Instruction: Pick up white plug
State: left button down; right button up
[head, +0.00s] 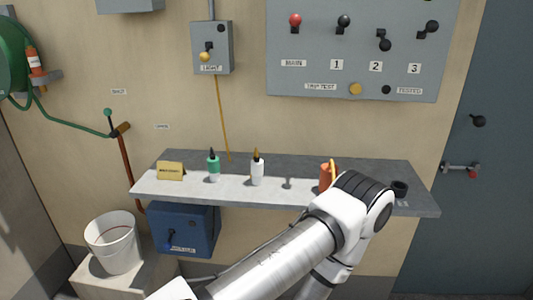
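I cannot pick out a white plug for certain. On the grey shelf (225,190) stand a white bottle with an amber tip (257,171) and a green and white bottle with a dark tip (213,167). A small grey item or dark mark (288,183) shows right of the white bottle, too small to identify. An orange item with a yellow part (326,177) is partly hidden behind one of my arms, whose bent joint covers the shelf's right part. Neither gripper shows.
A yellow card (171,171) and a small black item (400,188) are at the shelf's ends. A switch panel (350,65) and light box (212,50) are above. A blue box (183,232) is below. A white bucket (114,243) stands at lower left.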

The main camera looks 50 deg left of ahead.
aim_at(258, 164)
jog(key=u, duration=1.75)
